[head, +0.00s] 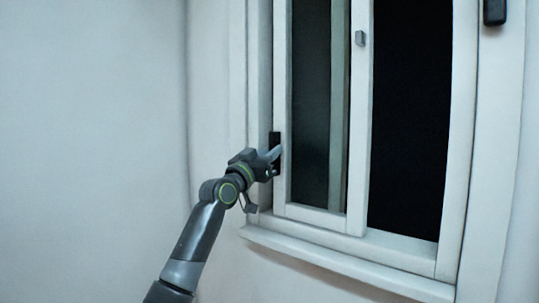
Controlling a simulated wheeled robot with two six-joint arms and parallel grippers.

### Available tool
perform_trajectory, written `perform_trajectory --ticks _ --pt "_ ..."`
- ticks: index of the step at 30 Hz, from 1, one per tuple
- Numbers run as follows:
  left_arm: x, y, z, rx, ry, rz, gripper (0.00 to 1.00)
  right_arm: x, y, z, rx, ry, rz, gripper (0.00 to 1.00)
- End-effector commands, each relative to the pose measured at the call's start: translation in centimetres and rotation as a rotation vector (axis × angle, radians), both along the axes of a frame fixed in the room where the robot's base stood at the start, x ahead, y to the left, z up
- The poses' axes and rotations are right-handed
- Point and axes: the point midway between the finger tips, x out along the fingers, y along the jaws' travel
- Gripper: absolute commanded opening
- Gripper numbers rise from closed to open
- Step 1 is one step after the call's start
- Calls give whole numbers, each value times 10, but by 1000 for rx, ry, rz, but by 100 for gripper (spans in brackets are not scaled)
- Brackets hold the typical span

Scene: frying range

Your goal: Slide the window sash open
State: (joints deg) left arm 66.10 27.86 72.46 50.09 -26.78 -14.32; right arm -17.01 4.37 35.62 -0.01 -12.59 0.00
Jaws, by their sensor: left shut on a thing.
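The white window sash (356,140) stands at the left side of the window frame, with a dark pane in it. A black handle (275,139) is on the sash's left edge. My left gripper (272,155) is at this handle and shut on it; the fingers partly hide it. To the right of the sash, the window area (409,120) is plain black, with no glass edge or reflection that I can make out. My right gripper is not in view.
A small grey latch (360,38) sits on the sash's right stile. A white sill (340,262) juts out below the window. Another black fitting (494,12) is on the frame at upper right. The wall (90,140) at left is bare.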

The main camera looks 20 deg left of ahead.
Motion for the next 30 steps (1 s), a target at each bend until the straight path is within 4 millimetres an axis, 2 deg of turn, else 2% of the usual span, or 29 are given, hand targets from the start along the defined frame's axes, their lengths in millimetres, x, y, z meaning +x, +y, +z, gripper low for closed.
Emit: perform_trajectory --ticks 5,6,10,22,26,30 --pt "0 -1 -1 1 5 -1 0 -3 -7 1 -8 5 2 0" --pt "0 -1 -1 1 5 -1 20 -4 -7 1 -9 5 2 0" --pt "0 -1 -1 1 4 -1 37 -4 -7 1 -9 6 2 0" --pt "-4 1 -4 1 2 -2 38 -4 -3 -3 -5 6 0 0" --pt "-15 6 -10 4 1 0 38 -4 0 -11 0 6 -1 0" --pt "-35 13 -21 5 0 1 38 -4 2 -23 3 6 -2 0"
